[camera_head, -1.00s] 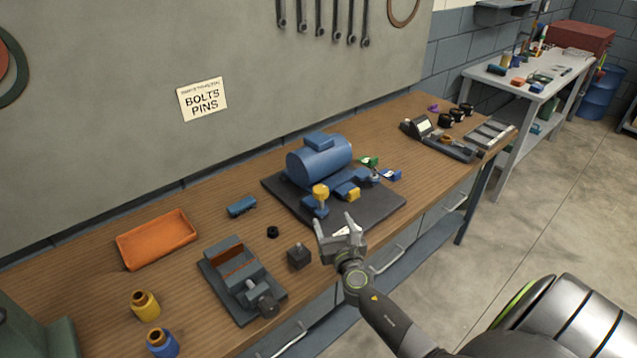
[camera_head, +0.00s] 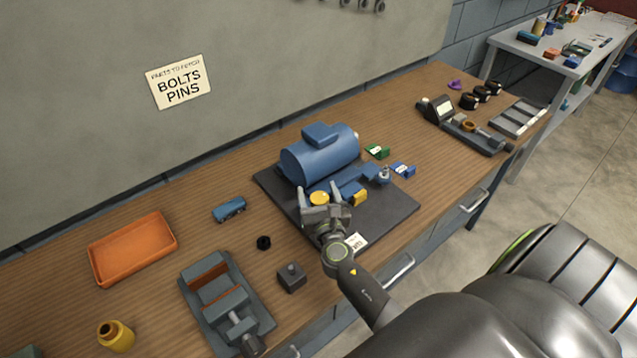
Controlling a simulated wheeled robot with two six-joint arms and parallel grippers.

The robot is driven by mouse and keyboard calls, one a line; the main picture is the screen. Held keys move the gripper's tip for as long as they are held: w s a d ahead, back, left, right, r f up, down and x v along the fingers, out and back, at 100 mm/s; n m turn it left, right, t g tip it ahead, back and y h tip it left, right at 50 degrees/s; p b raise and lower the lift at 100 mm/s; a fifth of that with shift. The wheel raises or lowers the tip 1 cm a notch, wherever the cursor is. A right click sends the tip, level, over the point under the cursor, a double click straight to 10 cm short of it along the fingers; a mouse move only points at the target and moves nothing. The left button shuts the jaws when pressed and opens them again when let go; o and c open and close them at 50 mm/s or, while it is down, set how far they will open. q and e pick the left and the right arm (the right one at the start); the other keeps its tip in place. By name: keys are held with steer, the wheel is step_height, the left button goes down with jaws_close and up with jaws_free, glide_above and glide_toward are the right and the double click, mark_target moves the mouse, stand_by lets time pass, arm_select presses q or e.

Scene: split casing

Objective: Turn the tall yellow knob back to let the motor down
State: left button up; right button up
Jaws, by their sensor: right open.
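The blue motor (camera_head: 319,155) lies on its side on a dark mat (camera_head: 398,211) on the wooden bench. The tall yellow knob (camera_head: 319,198) stands in front of the motor's left end; only its round top shows. My right gripper (camera_head: 321,193) is open, with one finger on each side of the knob in the picture. I cannot tell whether the fingers touch it. A second, blocky yellow part (camera_head: 354,193) sits to the right of the knob on the blue base (camera_head: 365,180). My left gripper is not in view.
A grey vise (camera_head: 218,290), a dark block (camera_head: 291,276) and a black ring (camera_head: 263,242) lie left of the mat. An orange tray (camera_head: 133,247) is further left. Green (camera_head: 377,151) and blue (camera_head: 402,169) labelled pieces stand right of the motor.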

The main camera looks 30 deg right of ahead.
steer(key=shift+s+a+r, duration=0.1)
steer(key=shift+c, duration=0.6)
steer(key=c, duration=0.9)
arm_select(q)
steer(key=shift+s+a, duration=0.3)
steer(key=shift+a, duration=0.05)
